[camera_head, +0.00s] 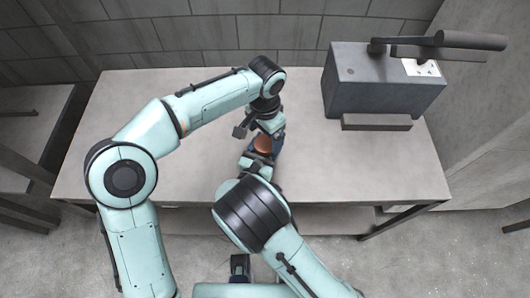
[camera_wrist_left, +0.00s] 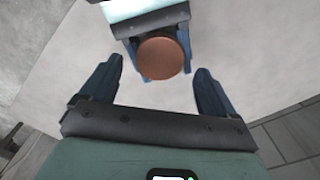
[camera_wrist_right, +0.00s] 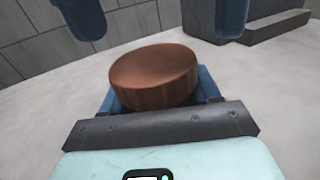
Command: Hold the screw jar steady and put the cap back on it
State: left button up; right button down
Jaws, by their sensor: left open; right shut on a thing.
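The brown round cap (camera_head: 263,144) has a flat top and a ridged side. It shows large in the right wrist view (camera_wrist_right: 155,75) and as a disc in the left wrist view (camera_wrist_left: 162,58). My right gripper (camera_wrist_right: 157,98) is shut low around the piece under the cap. The jar's body is hidden by that gripper, so I cannot tell how the cap sits on it. My left gripper (camera_wrist_left: 159,72) is open and empty, pointing down over the cap. Its fingers are spread to either side, apart from it.
The pale grey table (camera_head: 160,110) is bare around the grippers. A dark grey box machine (camera_head: 375,95) with a lever arm (camera_head: 450,45) and a front ledge stands at the table's back right. A tiled wall runs behind.

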aim_at(265, 143)
pick_arm(q)
jog(key=shift+r, duration=0.55)
jog(key=shift+c, duration=0.2)
jog(key=n, duration=0.1)
jog(key=r+n, duration=0.1)
jog(key=n, duration=0.2)
jog(key=shift+r+n, duration=0.35)
jog(key=shift+n, duration=0.05)
jog(key=n, duration=0.1)
jog(key=r+n, duration=0.1)
jog(key=n, duration=0.3)
jog(key=shift+r, duration=0.4)
jog(key=shift+f, duration=0.15)
jog(key=shift+f, duration=3.9)
jog(key=c, duration=1.1)
